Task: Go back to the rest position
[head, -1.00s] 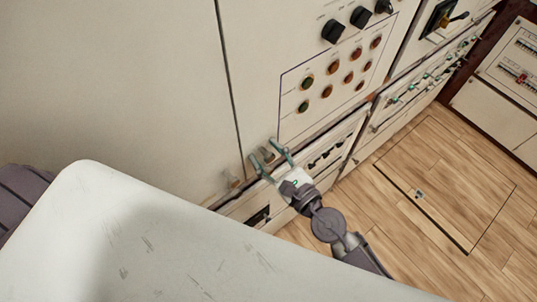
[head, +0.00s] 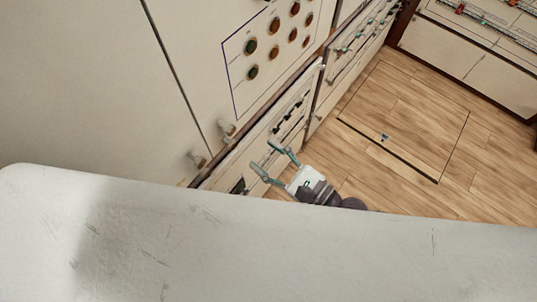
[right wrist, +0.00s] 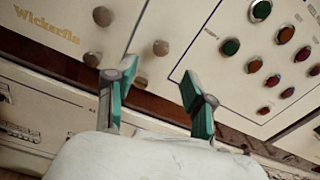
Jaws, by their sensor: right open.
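My right gripper (head: 268,160) is open and empty in the head view, with its two fingers spread in front of the lower cabinet row. In the right wrist view its teal fingertips (right wrist: 157,92) stand apart with nothing between them. Beyond them are the cabinet front and several round knobs (right wrist: 103,16). My left gripper is in neither view.
The cabinet panel carries coloured buttons (head: 273,45) and two knobs (head: 227,128) near its lower edge. A lower breaker row (head: 290,112) runs below. Wood floor (head: 400,125) with a hatch outline is free at the right. Another breaker cabinet (head: 470,60) stands at the far right.

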